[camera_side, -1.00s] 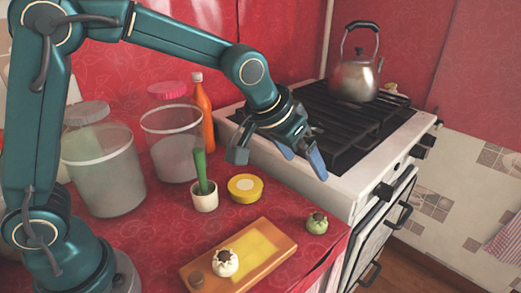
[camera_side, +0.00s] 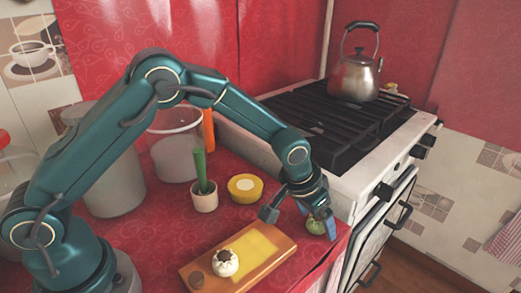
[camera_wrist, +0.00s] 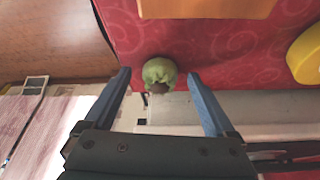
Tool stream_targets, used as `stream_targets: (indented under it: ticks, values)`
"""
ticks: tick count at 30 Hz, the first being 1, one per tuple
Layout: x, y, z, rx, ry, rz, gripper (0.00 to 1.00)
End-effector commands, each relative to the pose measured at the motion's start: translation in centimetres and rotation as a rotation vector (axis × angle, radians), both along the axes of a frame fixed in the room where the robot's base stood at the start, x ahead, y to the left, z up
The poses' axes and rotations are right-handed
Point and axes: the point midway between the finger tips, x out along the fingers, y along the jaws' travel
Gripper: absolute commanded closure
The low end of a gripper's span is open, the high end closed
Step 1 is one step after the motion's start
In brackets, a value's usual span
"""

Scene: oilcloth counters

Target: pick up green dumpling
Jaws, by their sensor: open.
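The green dumpling (camera_side: 314,225) sits on the red oilcloth counter near its right front edge, partly hidden by my gripper in the side view. It is round with a dark top. In the wrist view the green dumpling (camera_wrist: 159,73) lies centred between my two blue fingers, near the level of their tips, with a gap on each side. My gripper (camera_wrist: 160,80) is open and empty. In the side view my gripper (camera_side: 325,222) points down over the dumpling. I cannot tell the exact height of the fingertips.
A wooden board (camera_side: 198,273) holds a white dumpling (camera_side: 225,263). A yellow tin (camera_side: 245,188) and a white pot (camera_side: 205,199) with a green handle stand behind it. The stove (camera_side: 345,170) is close behind my gripper. The counter edge drops off nearby.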

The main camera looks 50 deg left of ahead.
Motion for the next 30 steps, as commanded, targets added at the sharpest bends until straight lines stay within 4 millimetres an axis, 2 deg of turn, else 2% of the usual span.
stream_targets:
  ticks: [6, 7, 10, 11, 23, 26, 30]
  values:
    - [0.0, 0.0, 0.0, -0.001, -0.001, 0.001, 0.09]
    - [0.0, 0.0, 0.0, -0.001, -0.001, 0.001, 0.13]
    - [0.0, 0.0, 0.0, -0.001, -0.001, 0.001, 0.52]
    - [0.0, 0.0, 0.0, -0.001, -0.001, 0.001, 0.59]
    - [0.1, 0.0, 0.2, -0.001, -0.002, 0.001, 0.58]
    - [0.1, 0.0, 0.8, -0.001, -0.003, 0.001, 0.58]
    - [0.1, 0.0, 2.6, -0.003, -0.006, 0.002, 0.58]
